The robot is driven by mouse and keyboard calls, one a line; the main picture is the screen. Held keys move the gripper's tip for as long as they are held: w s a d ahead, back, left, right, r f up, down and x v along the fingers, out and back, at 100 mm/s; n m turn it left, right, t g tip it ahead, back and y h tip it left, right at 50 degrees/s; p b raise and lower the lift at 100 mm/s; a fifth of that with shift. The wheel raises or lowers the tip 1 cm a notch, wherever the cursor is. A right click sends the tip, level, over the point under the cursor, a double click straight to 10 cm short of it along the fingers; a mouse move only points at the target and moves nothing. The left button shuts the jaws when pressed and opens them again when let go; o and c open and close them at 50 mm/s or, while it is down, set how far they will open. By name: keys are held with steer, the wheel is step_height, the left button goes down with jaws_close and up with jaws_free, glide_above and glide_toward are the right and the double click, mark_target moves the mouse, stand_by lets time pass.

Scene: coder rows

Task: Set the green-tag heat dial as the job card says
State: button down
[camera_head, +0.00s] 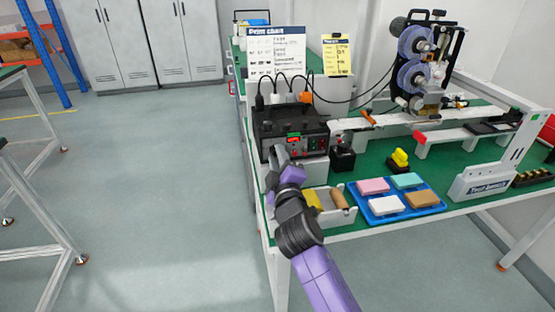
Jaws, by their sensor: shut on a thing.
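A black control box (293,127) stands at the left end of the green bench, its front panel facing me.
A white tray with a yellow item and wooden handle (341,199) sits below my wrist. A blue tray (379,212) with coloured blocks lies to its right. A black holder (342,158) stands beside the box. A reel machine (425,75) stands at the back right.

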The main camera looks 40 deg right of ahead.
steer(key=shift+f, duration=0.1)
steer(key=c, duration=1.1)
jaws_free()
steer(key=shift+c, duration=0.2)
steer(key=b+v, duration=0.1)
steer(key=v, duration=0.6)
steer(key=shift+s+a, duration=0.1)
steer(key=shift+s, duration=0.15)
steer(key=shift+s+a, duration=0.1)
steer(key=shift+s, duration=0.1)
